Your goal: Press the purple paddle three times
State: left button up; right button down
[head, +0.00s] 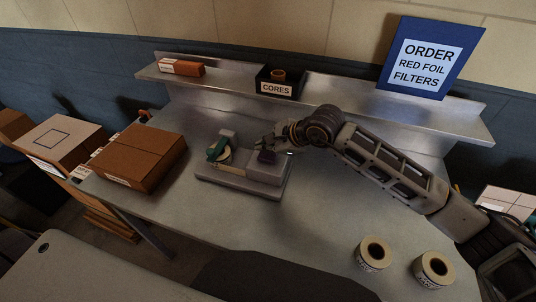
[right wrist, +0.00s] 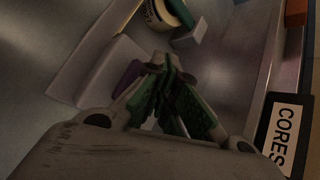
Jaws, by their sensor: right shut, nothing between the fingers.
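The purple paddle (head: 266,157) sits on the grey tape machine (head: 240,180) on the metal bench. In the right wrist view the purple paddle (right wrist: 127,76) shows beside my fingers, partly hidden by them. My right gripper (head: 262,147) is shut and empty, with its fingertips at or just above the paddle. In the right wrist view the right gripper (right wrist: 164,62) shows its green-lined fingers closed together at the tips. I cannot tell whether they touch the paddle. My left gripper is not in view.
A roll with a green part (head: 219,151) is on the machine's left side. A brown carton (head: 139,156) stands to the left. Two label rolls, a left one (head: 374,253) and a right one (head: 433,268), stand at front right. The CORES bin (head: 277,88) is on the shelf behind.

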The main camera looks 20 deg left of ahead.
aim_at(266, 156)
jog(key=shift+r, duration=0.75)
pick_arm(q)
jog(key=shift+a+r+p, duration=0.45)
pick_arm(e)
jog(key=shift+r, duration=1.75)
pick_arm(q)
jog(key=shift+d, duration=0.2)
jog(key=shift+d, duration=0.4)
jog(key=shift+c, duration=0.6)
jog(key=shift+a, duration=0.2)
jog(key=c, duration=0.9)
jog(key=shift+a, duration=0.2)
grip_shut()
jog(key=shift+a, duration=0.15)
